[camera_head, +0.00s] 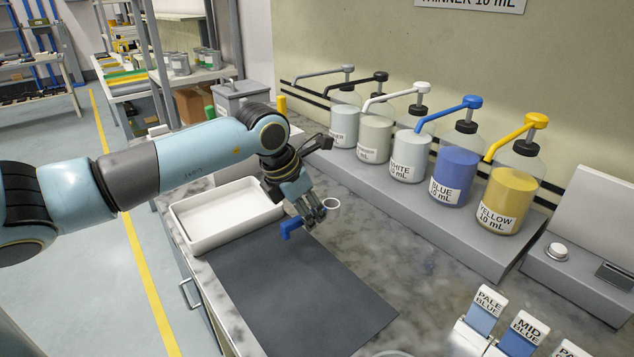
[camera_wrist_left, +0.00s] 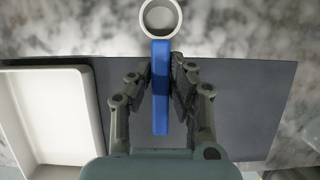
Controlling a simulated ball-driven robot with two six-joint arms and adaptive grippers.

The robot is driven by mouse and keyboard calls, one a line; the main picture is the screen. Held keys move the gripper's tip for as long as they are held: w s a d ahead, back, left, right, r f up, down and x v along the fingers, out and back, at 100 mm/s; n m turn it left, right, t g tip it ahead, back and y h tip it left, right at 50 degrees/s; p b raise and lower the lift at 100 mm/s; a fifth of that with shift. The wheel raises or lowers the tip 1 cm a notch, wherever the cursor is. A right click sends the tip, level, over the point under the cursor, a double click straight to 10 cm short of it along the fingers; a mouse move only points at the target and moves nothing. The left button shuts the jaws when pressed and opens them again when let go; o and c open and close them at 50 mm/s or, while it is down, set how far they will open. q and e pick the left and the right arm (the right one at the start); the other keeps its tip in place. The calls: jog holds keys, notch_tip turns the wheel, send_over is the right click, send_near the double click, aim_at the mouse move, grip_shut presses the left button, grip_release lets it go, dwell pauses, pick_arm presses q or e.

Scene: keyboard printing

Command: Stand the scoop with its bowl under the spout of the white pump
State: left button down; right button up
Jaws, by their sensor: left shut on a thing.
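My left gripper (camera_head: 308,212) is shut on the blue handle of the scoop (camera_head: 291,227). The scoop's pale round bowl (camera_head: 332,204) points toward the row of pumps. In the left wrist view the blue handle (camera_wrist_left: 160,88) lies between the fingers (camera_wrist_left: 160,75), with the ring-shaped bowl (camera_wrist_left: 160,18) beyond the fingertips. The scoop appears held above the worktop, near the far edge of the dark mat; its exact height is hard to tell. My right gripper is not seen.
The pumps stand on a grey ledge (camera_head: 440,219); the blue pump (camera_head: 455,174) and yellow pump (camera_head: 508,196) are right of the white one. A white tray (camera_head: 190,228) and the dark mat (camera_head: 300,295) lie on the marble worktop. Labelled cards (camera_head: 485,312) stand at lower right.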

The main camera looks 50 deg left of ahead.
aim_at(334, 213)
pick_arm(q)
jog(key=shift+w+f+b, duration=0.4)
jog(key=shift+w+b, duration=0.1)
jog(key=shift+w, duration=0.3)
jog(key=w+b, duration=0.1)
jog(key=w+f+b, duration=0.1)
jog(key=w, duration=0.1)
jog(key=shift+w+d+f+b, duration=0.1)
jog(key=shift+w+d+b, duration=0.15)
jog(key=shift+b, duration=0.1)
jog(key=shift+w+f+b, duration=0.6)
jog(key=shift+w+b, duration=0.2)
jog(key=shift+b, duration=0.3)
jog(key=shift+w+f+b, duration=0.35)
jog(key=shift+w+b, duration=0.1)
jog(key=shift+b, duration=0.1)
jog(key=shift+w+f+b, duration=0.1)
jog(key=shift+w+b, duration=0.15)
jog(key=shift+b, duration=0.05)
jog(key=shift+w, duration=0.1)
jog(key=shift+d+f+b, duration=0.1)
jog(key=shift+f+b, duration=0.25)
jog(key=shift+b, duration=0.1)
